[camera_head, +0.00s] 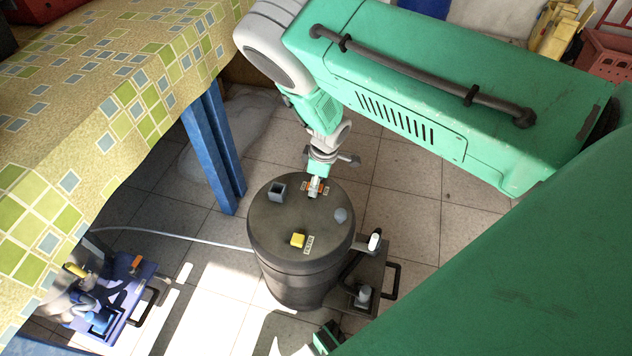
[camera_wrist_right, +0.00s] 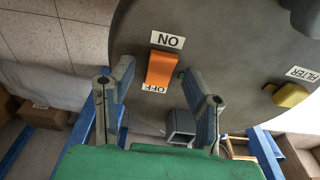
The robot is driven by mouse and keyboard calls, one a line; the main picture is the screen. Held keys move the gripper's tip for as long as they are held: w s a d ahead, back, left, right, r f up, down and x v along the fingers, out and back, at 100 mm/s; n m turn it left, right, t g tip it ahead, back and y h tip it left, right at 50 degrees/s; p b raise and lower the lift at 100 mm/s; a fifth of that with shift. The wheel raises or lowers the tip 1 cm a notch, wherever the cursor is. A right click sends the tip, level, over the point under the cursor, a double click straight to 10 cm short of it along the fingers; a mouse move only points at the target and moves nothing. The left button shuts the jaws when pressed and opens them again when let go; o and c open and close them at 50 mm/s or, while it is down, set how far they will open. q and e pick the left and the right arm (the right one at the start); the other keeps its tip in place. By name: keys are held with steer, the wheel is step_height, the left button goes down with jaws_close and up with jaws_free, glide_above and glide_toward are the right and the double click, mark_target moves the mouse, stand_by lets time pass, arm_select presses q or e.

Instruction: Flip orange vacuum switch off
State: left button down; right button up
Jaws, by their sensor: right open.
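The orange switch (camera_wrist_right: 161,70) is on the dark round lid of the vacuum (camera_head: 265,232), between an ON label (camera_wrist_right: 167,40) and an OFF label (camera_wrist_right: 154,89). My right gripper (camera_wrist_right: 158,80) is open and empty, with one finger on each side of the switch in the wrist view. I cannot tell whether the fingers touch it or which way it is tilted. In the head view my right gripper (camera_head: 316,185) is over the lid's far edge and hides part of the switch.
The lid also carries a yellow filter knob (camera_head: 298,240), a grey square socket (camera_head: 277,192) and a grey knob (camera_head: 341,215). A tiled table (camera_head: 150,60) with a blue leg (camera_head: 213,150) is at left.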

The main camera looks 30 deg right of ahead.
mark_target(322, 187)
step_height(322, 187, up, 12)
steer(key=s+d, duration=0.1)
steer(key=shift+f, duration=0.25)
stand_by(0.4)
steer(key=s+a+m+p, duration=0.2)
steer(key=s+m+p, duration=0.1)
steer(key=s, duration=1.1)
steer(key=s+a+m+h+p, duration=0.1)
steer(key=s+a+m+p, duration=0.1)
steer(key=s, duration=1.3)
steer(key=shift+a+f+m+p, duration=0.35)
steer(key=shift+m+p, duration=0.15)
steer(key=shift+m, duration=0.7)
